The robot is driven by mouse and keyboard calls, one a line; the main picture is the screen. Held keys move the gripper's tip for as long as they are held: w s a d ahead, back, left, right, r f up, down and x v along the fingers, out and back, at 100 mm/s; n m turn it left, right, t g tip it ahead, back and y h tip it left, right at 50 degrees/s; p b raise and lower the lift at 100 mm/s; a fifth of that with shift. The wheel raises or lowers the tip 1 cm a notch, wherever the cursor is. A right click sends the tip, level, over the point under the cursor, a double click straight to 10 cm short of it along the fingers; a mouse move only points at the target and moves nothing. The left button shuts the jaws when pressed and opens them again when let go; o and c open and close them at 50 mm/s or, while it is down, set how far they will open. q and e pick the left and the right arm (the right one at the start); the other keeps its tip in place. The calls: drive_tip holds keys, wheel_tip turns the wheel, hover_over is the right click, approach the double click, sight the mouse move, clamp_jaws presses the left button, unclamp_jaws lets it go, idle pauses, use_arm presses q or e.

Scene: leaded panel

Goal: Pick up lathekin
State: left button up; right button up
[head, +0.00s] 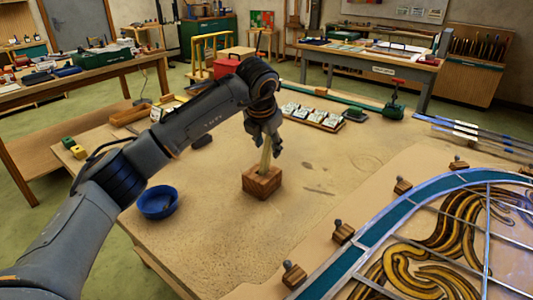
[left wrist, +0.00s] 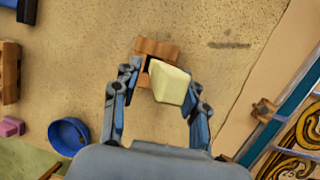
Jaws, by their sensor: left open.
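The lathekin (head: 266,157) looks like a pale cream stick standing upright in a wooden block (head: 262,184) on the workbench. In the left wrist view the lathekin's broad end (left wrist: 170,83) points up toward the camera, with the block (left wrist: 157,47) below it. My left gripper (head: 264,135) is above the block at the lathekin's upper part. In the left wrist view its open fingers (left wrist: 162,88) stand on either side of the lathekin, with gaps visible. My right gripper is in neither view.
A blue bowl (head: 158,203) stands left of the block. The leaded panel (head: 440,240), edged by several small wooden blocks with knobs, fills the right front. A tray of pale pieces (head: 313,117) lies behind. The bench around the block is clear.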

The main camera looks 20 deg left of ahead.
use_arm(q)
drive_tip(key=shift+x, duration=1.15)
clamp_jaws()
drive_tip(key=shift+r, duration=0.1)
drive_tip(key=r, duration=0.3)
drive_tip(key=d+r+b, duration=0.1)
drive_tip(key=r, duration=0.2)
drive_tip(key=shift+s+d+r, duration=0.15)
drive_tip(key=shift+s+r, duration=0.05)
drive_tip(key=shift+r, duration=0.05)
drive_tip(key=s+d+b, duration=0.1)
drive_tip(key=s+b, duration=0.3)
drive_tip(key=s, duration=1)
drive_tip(key=shift+r, duration=0.2)
drive_tip(key=shift+d, duration=0.1)
